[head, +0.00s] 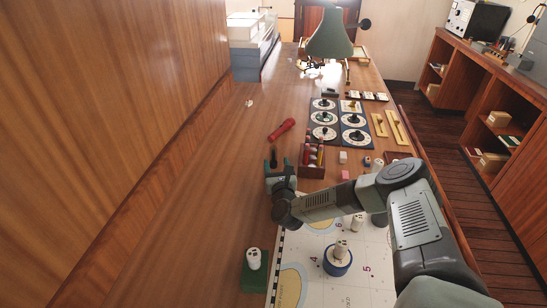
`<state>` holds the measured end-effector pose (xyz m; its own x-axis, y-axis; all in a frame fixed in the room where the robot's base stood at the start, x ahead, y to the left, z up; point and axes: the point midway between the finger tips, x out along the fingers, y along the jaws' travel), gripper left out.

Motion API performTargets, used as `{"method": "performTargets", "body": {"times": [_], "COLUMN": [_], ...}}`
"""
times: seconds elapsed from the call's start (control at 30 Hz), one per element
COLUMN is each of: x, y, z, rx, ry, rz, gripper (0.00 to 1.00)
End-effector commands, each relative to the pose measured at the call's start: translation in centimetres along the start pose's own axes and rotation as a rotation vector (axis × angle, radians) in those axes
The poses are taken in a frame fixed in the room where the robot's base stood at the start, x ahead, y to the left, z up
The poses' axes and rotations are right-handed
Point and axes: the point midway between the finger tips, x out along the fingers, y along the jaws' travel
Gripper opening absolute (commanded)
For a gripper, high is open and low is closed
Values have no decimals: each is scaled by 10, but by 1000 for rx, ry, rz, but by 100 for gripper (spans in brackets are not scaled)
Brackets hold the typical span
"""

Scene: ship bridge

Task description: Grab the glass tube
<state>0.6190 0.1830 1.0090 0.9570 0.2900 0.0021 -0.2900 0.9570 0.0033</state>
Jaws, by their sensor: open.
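My gripper (274,161) is open at the end of my arm, low over the wooden table left of a small wooden box. The wooden box (312,171) holds several small red and pale items, too small to make out well. I cannot pick out a glass tube with certainty; one may be among the items in the box or hidden by my gripper. A red cylindrical object (282,130) lies tilted on the table just beyond my gripper, apart from it.
Blue panels with round dials (338,122) and yellow bars (395,128) lie beyond the box. A green lamp (330,40) stands at the far end. A white chart (310,285) bears a blue-ringed piece (337,262). The table's left side is mostly clear, along a wooden wall.

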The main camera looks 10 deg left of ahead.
Motion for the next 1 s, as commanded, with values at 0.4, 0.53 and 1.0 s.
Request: {"method": "performTargets", "body": {"times": [0.4,0.53,1.0], "x": [47,65,76], "y": [1,1,0], "z": [4,5,5], "rx": [-5,-5,-3], "ry": [-1,0,2], "rz": [2,2,3], "gripper": [60,60,48]}}
